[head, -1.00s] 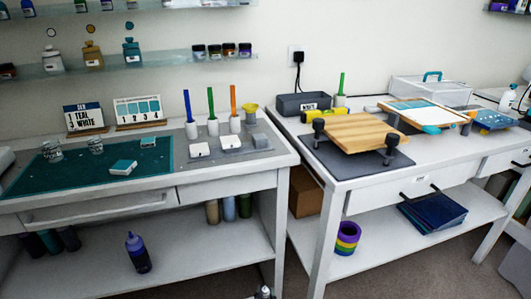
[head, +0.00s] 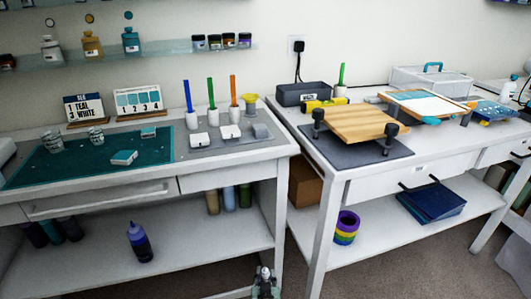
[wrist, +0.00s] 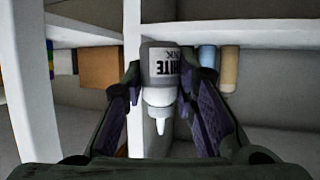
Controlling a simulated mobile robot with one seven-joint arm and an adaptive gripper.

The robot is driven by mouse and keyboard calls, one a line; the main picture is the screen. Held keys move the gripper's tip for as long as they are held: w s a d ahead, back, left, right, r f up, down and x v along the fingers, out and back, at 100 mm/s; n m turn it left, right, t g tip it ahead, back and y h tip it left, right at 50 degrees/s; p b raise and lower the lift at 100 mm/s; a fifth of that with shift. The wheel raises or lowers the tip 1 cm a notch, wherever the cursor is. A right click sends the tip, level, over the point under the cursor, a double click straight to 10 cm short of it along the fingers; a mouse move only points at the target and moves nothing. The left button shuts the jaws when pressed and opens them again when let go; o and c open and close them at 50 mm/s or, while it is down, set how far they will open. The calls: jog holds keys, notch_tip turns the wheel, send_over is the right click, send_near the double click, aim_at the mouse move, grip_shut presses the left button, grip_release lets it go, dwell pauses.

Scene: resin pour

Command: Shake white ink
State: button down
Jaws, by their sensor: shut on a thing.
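The white ink bottle (wrist: 160,68) is between my gripper's fingers (wrist: 163,112) in the wrist view. It has a grey label with dark letters and a white cap with a narrow nozzle. The label reads upside down and the nozzle points down in that picture, whose surroundings also look inverted. The fingers are shut on its sides. In the head view my gripper (head: 265,283) is at the bottom edge, in front of the left bench, with the bottle's pale tip at its top. Most of the bottle is hidden or too small there.
A dark purple bottle (head: 140,242) stands on the left bench's lower shelf (head: 190,258). The right bench (head: 300,133) holds a wooden board (head: 362,124). Floor shows between the benches.

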aim_at(265, 271)
notch_tip(265, 271, up, 5)
notch_tip(265, 271, down, 8)
jog(key=shift+w+r, duration=0.1)
jog(key=shift+r, duration=0.2)
